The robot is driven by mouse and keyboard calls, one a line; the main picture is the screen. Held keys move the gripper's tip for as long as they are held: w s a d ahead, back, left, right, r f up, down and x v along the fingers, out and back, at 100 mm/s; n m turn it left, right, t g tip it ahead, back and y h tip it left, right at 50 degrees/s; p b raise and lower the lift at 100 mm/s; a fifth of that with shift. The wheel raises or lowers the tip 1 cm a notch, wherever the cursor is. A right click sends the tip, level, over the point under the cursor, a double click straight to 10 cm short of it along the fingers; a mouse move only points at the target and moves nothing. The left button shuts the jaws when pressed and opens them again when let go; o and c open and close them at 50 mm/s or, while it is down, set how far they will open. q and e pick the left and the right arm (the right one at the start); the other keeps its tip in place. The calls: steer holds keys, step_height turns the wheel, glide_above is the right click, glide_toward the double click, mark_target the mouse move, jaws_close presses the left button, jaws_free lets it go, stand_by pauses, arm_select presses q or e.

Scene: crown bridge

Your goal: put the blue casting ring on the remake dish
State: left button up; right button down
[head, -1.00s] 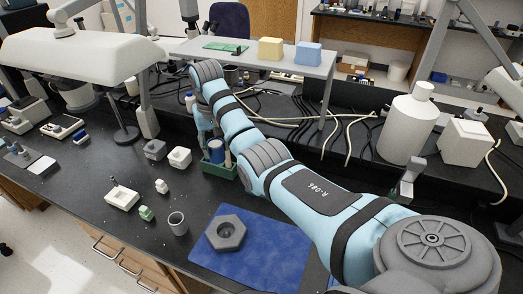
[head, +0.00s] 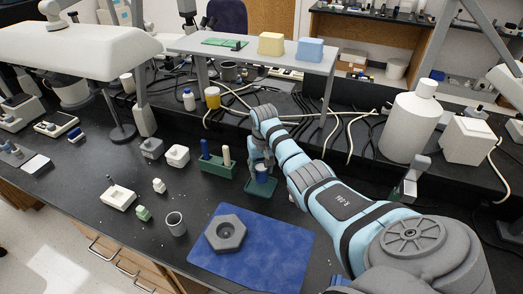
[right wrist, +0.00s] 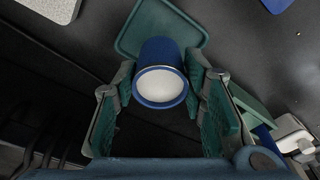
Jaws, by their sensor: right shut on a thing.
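The blue casting ring (right wrist: 160,85) is a blue cylinder with a white filled end. My right gripper (right wrist: 164,95) is shut on it, with a green-lined finger on each side. In the head view the ring (head: 262,173) is held upright in my right gripper (head: 261,166), partly hidden by the fingers. A shallow green dish (head: 260,190), seemingly the remake dish, lies right below it on the black bench. The dish (right wrist: 190,38) also shows beyond the ring in the right wrist view. I cannot tell whether ring and dish touch. My left gripper is not in view.
A green rack (head: 222,167) with a blue and a cream peg stands just left of the dish. A blue mat (head: 275,250) with a grey hexagonal block (head: 226,234) lies in front. A grey cup (head: 176,224) and small white blocks stand to the left. Cables run behind.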

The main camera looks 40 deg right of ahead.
mark_target(263, 171)
step_height(263, 171, down, 3)
steer(key=shift+s+a+r+b, duration=0.1)
steer(key=shift+b, duration=0.3)
steer(key=c, duration=1)
jaws_free()
steer(key=r+p, duration=0.1)
steer(key=r, duration=0.3)
steer(key=r+p, duration=0.1)
steer(key=r, duration=0.3)
steer(key=s+r+p, duration=0.1)
steer(key=r+p, duration=0.1)
steer(key=r, duration=0.2)
steer(key=shift+a, duration=0.35)
steer(key=shift+s, duration=0.1)
